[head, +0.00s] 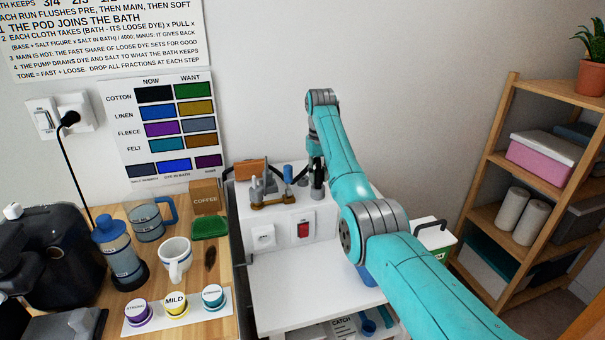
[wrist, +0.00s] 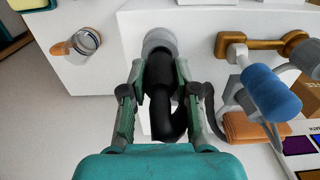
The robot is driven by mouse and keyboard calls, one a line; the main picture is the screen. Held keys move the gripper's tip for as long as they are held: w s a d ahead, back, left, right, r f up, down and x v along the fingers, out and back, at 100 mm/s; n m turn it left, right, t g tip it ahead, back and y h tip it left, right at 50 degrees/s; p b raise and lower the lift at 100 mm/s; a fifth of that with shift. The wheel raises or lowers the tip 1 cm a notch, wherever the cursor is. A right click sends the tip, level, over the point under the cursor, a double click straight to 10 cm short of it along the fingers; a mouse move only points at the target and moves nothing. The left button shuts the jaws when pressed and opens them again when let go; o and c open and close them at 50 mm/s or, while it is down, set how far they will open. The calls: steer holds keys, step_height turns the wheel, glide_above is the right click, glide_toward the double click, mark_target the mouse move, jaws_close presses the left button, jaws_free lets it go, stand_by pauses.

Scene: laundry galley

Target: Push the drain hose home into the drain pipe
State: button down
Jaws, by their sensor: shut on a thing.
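The black drain hose (wrist: 160,74) has a thick cuff between my fingers, and below them it bends round to the right in the wrist view. My gripper (wrist: 161,88) is shut on this cuff. The cuff's far end meets a round grey pipe mouth (wrist: 158,41), which I take for the drain pipe, on the white housing. The two are in line, but how deep the hose sits is hidden. In the head view my gripper (head: 316,182) points down at the back of the white unit, and the arm hides much of that spot.
Beside the hose is a brass fitting (wrist: 228,44) with a blue-handled valve (wrist: 270,92). A metal and copper stub (wrist: 82,42) is on the other side. An orange cloth (wrist: 245,126) lies nearby. In the head view the white top (head: 300,275) is mostly clear.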

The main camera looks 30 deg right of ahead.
steer(key=shift+f, duration=0.65)
steer(key=c, duration=0.8)
jaws_free()
steer(key=shift+c, duration=1.4)
